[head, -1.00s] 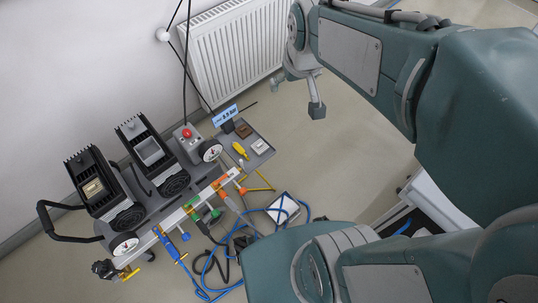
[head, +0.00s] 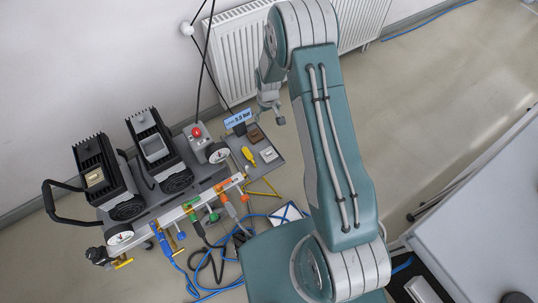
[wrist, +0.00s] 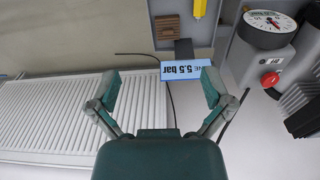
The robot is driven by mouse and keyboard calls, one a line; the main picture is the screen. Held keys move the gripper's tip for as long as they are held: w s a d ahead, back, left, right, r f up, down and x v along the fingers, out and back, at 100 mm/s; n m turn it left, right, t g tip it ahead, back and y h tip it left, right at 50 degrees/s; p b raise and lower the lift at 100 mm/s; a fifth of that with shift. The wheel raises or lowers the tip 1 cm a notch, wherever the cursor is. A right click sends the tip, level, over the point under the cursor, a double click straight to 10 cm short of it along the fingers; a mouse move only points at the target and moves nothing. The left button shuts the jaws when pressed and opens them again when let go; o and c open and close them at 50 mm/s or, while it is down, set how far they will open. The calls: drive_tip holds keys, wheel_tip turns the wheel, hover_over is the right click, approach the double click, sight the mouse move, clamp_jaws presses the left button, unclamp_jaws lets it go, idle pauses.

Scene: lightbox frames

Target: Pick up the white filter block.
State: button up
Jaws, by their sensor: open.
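The white filter block (head: 268,155) appears as a small pale block on the right part of the small grey side tray (head: 282,166). It lies beside a brown block (head: 255,136) and a yellow tool (head: 248,154). My gripper (head: 277,113) is in the air near the tray's far side, above and right of the block in the head view, and apart from it. In the wrist view my gripper (wrist: 160,79) is open and empty, its fingers framing the blue pressure label. The white block is not in the wrist view; the brown block (wrist: 167,27) shows at its top.
The blue label (head: 238,118) stands at the tray's far edge. A compressor unit (head: 160,165) with gauges and a red button (head: 196,132) is left of the tray. A white radiator (head: 235,55) is on the wall behind. Blue hoses (head: 205,285) lie on the floor.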

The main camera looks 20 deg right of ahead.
hover_over(269, 153)
drive_tip(key=shift+n+g, duration=0.3)
drive_tip(key=shift+g, duration=0.1)
wheel_tip(269, 153, down, 18)
drive_tip(key=shift+a+f, duration=0.1)
drive_tip(key=shift+f, duration=0.05)
drive_tip(key=shift+w+f, duration=0.15)
drive_tip(key=shift+f, duration=2.8)
drive_tip(key=c, duration=0.7)
